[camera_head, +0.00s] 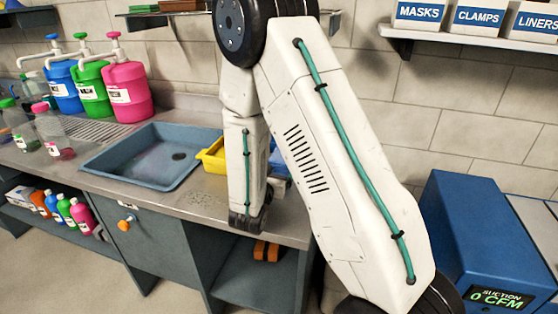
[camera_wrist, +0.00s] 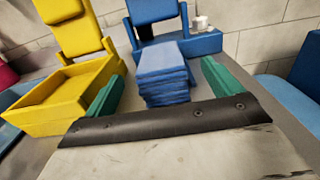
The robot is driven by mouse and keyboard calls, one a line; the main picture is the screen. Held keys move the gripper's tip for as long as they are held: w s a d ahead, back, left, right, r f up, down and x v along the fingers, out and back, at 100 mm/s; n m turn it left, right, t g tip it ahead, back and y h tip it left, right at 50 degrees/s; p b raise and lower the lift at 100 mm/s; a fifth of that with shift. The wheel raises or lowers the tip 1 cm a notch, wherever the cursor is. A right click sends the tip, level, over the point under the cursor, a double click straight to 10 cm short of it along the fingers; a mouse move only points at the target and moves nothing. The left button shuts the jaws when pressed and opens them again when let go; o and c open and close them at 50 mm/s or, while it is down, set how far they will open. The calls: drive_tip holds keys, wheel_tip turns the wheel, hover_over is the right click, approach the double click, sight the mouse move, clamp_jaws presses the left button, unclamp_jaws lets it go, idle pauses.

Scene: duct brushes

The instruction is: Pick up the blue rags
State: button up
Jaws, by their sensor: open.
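The blue rags (camera_wrist: 166,88) are a neat stack of folded cloths in the wrist view, in the middle of the picture. My gripper (camera_wrist: 162,72) is open, with one green finger to the left of the stack and the other to its right. A gap shows between the rags and each finger. The lower front of the stack is hidden behind the dark edge of my gripper. In the head view my arm covers the gripper and most of the place where the rags lie.
A yellow bin (camera_wrist: 60,95) with a raised lid stands close to the left finger. A blue bin (camera_wrist: 190,46) with a raised back stands just behind the rags. The sink (camera_head: 150,160) is left of my arm, and a blue suction machine (camera_head: 470,230) is at right.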

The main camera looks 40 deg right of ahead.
sight(281, 156)
drive_tip(key=shift+w+d, duration=0.3)
drive_tip(key=shift+d, duration=0.05)
drive_tip(key=x, duration=0.6)
drive_tip(key=shift+w+d+f, duration=0.1)
drive_tip(key=shift+d, duration=0.1)
drive_tip(key=c, duration=1.3)
